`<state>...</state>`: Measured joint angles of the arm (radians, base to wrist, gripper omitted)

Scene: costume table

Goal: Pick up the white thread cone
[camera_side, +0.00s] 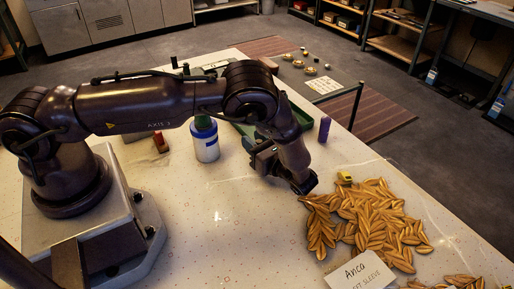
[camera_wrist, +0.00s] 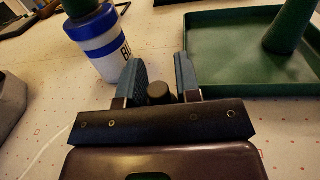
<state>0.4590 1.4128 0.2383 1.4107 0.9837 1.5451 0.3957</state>
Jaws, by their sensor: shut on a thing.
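My gripper (camera_wrist: 159,75) is low over the table, with its two blue-grey fingers pointing toward the jar and tray. It also shows in the side view (camera_side: 255,147), partly hidden by my wrist. The fingers are shut on a small dark round thing (camera_wrist: 159,92); it looks dark and short, and I cannot tell whether it is the thread cone. No white thread cone can be made out elsewhere in either view.
A white jar with blue bands (camera_wrist: 100,45) and a green top stands to the left of the fingers. A green tray (camera_wrist: 225,85) holding a green cone (camera_wrist: 288,35) is to the right. A purple cone (camera_side: 324,129), gold leaves (camera_side: 375,220) and a card (camera_side: 362,274) are on the table.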

